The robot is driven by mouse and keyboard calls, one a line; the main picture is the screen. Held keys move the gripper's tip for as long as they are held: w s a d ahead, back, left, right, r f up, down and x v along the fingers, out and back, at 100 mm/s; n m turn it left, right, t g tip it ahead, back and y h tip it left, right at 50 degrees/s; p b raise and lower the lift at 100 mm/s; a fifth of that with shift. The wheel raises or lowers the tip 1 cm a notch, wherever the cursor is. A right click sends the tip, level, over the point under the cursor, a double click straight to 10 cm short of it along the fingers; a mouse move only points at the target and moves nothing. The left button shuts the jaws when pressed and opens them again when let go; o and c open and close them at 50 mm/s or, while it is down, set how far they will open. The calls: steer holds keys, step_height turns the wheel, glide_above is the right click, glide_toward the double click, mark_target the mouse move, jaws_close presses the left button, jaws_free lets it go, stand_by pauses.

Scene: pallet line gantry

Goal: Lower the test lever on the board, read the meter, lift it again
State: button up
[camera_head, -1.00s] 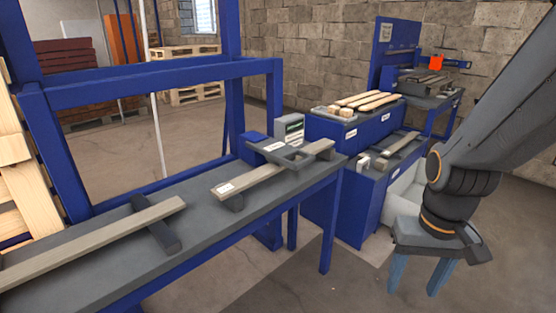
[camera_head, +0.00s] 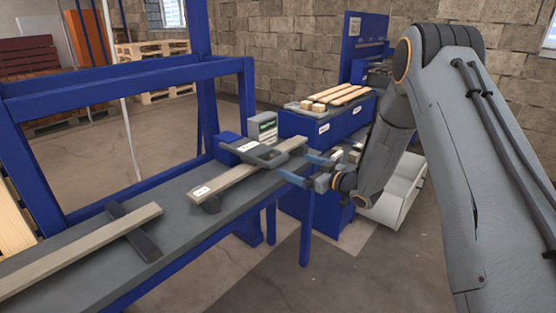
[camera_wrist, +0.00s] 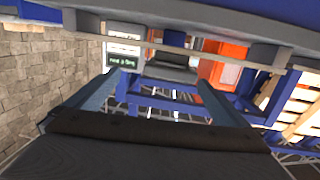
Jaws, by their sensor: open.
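The test lever (camera_head: 262,156) is a dark grey frame-like handle reaching from a blue block over the pale board (camera_head: 232,182). Whether it touches the board I cannot tell. The meter (camera_head: 263,128), a grey box with a dark green display, stands just behind the lever. It also shows in the wrist view (camera_wrist: 123,48), its text too small to read surely. My gripper (camera_head: 293,165) is open just right of the lever, its fingers pointing toward it and apparently empty. In the wrist view my fingers (camera_wrist: 158,80) are spread, with a dark grey part between and beyond them.
The blue-legged bench (camera_head: 170,212) carries another board (camera_head: 85,245) at the left, crossed by a dark bar. A blue cabinet (camera_head: 325,130) with wood pieces on top stands behind my gripper. A blue gantry frame (camera_head: 120,75) rises at the left. Open floor lies in front.

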mark_target(281, 161)
steer(key=shift+s+a+n+g+y, duration=0.15)
steer(key=shift+a+n+y, duration=0.05)
steer(key=shift+a+y, duration=0.3)
steer(key=shift+s+a+n+g+y, duration=0.15)
steer(key=shift+a+n+y, duration=0.05)
steer(key=shift+a+y, duration=0.25)
steer(key=shift+p+x, duration=0.75)
steer(key=shift+x, duration=2.85)
